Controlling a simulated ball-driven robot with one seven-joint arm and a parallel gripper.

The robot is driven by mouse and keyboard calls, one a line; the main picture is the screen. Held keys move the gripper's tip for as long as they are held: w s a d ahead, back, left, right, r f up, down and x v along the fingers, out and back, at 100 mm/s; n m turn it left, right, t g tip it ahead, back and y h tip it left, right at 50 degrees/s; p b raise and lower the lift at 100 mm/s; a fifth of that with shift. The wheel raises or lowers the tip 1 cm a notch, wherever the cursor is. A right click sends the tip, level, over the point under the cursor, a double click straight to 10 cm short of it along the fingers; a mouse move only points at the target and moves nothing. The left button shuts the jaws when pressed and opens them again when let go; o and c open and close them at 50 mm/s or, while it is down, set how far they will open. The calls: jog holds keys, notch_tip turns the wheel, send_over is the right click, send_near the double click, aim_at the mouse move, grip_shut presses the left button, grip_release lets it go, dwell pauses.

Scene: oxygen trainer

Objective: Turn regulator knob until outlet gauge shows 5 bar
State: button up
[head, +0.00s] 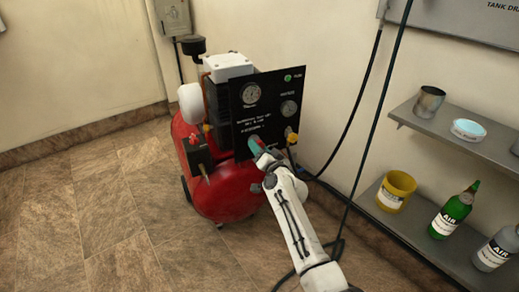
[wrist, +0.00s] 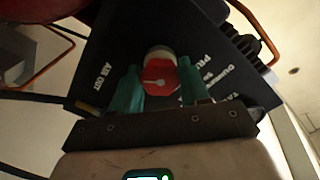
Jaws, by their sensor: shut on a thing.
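The regulator knob (wrist: 160,77) is red with a pale pointer mark and sits on the black panel in the wrist view. My gripper (wrist: 159,72) has its green fingers on either side of the knob, shut on it. In the head view my gripper (head: 257,146) reaches the lower part of the black panel (head: 262,120) and largely hides the knob. The panel carries an upper left gauge (head: 251,94) and a right gauge (head: 289,108). Their needles and labels are too small to read, so I cannot tell which is the outlet gauge.
The panel stands on a red tank (head: 228,195). A yellow-ended fitting (head: 292,138) sits just right of my gripper. Dark hoses (head: 367,150) hang along the wall. Shelves at right hold a yellow cup (head: 396,190) and bottles. The tiled floor at left is clear.

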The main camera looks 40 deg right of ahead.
jog(key=o, duration=1.1)
jog(key=shift+c, duration=0.2)
jog(key=p+v, duration=0.3)
jog(key=v, duration=0.7)
jog(key=shift+s, duration=0.4)
jog(key=shift+a, duration=0.1)
